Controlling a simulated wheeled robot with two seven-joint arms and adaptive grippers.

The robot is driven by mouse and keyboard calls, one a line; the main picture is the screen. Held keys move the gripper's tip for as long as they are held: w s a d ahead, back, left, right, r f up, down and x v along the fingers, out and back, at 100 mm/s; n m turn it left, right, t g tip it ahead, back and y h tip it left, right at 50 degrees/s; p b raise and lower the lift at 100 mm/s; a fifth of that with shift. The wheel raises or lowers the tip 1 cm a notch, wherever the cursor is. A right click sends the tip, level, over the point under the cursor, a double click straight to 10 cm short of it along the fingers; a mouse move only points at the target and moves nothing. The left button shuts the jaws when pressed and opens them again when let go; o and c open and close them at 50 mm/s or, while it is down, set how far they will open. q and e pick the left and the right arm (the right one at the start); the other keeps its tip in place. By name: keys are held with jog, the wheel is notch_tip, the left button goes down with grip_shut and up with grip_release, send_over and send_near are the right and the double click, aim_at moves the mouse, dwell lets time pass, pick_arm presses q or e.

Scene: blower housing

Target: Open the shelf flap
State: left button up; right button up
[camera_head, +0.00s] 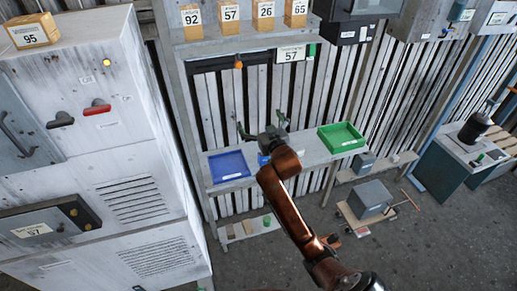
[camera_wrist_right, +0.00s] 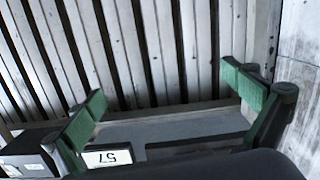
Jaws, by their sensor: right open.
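A grey shelf (camera_head: 255,40) runs along the slatted wall at the top, with a white label 57 (camera_head: 291,53) below its front edge. A dark strip lies under it, with an orange knob (camera_head: 238,62) at its left and a green one (camera_head: 311,50) at its right. I cannot tell for sure which part is the flap. My right gripper (camera_head: 262,124) is open and empty, over the bench below the shelf. In the right wrist view its green fingers (camera_wrist_right: 170,105) stand wide apart; a grey ledge (camera_wrist_right: 180,128) and the label 57 (camera_wrist_right: 108,156) show between and beyond them. My left gripper is out of view.
Several numbered boxes (camera_head: 230,12) stand on the shelf. A blue tray (camera_head: 229,166) and a green tray (camera_head: 341,137) lie on the bench. A large grey cabinet (camera_head: 100,120) fills the left; a grey box (camera_head: 370,199) sits low at right.

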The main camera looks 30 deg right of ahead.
notch_tip(320, 180, down, 15)
jog(key=g+b, duration=0.1)
jog(key=g, duration=0.1)
jog(key=shift+w+d+n+y, duration=0.15)
jog(key=shift+w+n+y, duration=0.1)
jog(key=shift+n+y, duration=0.05)
jog(key=shift+f, duration=0.1)
